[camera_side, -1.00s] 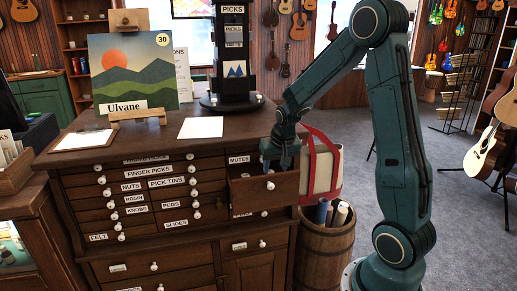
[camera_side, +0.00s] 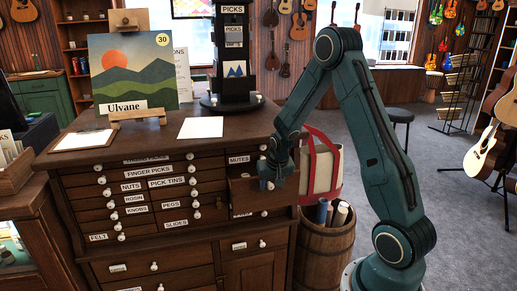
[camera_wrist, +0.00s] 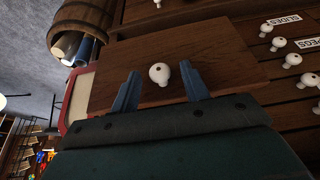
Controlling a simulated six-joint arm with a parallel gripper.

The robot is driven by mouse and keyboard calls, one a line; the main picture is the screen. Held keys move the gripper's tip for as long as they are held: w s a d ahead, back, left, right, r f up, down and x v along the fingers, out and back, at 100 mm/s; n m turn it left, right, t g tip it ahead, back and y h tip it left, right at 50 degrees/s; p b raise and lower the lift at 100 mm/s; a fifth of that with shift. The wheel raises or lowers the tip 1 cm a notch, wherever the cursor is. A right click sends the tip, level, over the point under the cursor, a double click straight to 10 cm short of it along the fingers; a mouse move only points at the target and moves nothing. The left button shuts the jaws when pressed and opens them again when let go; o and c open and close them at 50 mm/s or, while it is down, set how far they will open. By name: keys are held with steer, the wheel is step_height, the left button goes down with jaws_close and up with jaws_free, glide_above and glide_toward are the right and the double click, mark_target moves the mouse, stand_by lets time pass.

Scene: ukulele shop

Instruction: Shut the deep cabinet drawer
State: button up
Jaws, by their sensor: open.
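The deep drawer (camera_side: 245,196) sticks out from the right part of the dark wooden cabinet (camera_side: 140,238), under the MUTES label. Its plain wooden front (camera_wrist: 232,68) faces the wrist camera, with a round white knob (camera_wrist: 158,74) at the middle. My gripper (camera_side: 270,181) is at the drawer front in the side view, partly covering it. In the wrist view my gripper (camera_wrist: 160,68) is open, with one blue finger on each side of the knob. Neither finger visibly touches the knob. The drawer's inside is mostly hidden.
A barrel (camera_side: 322,254) with rolled sheets and a red-and-cream bag (camera_side: 322,168) stand just right of the drawer. Several shut drawers with white knobs lie to its left. A display stand (camera_side: 231,60) and a painting (camera_side: 133,70) stand on the cabinet top.

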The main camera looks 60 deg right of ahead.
jaws_close()
steer(key=shift+w+d, duration=1.8)
jaws_free()
steer(key=shift+r, duration=0.1)
steer(key=v, duration=1.3)
steer(key=shift+r, duration=0.2)
steer(key=shift+s+a, duration=0.15)
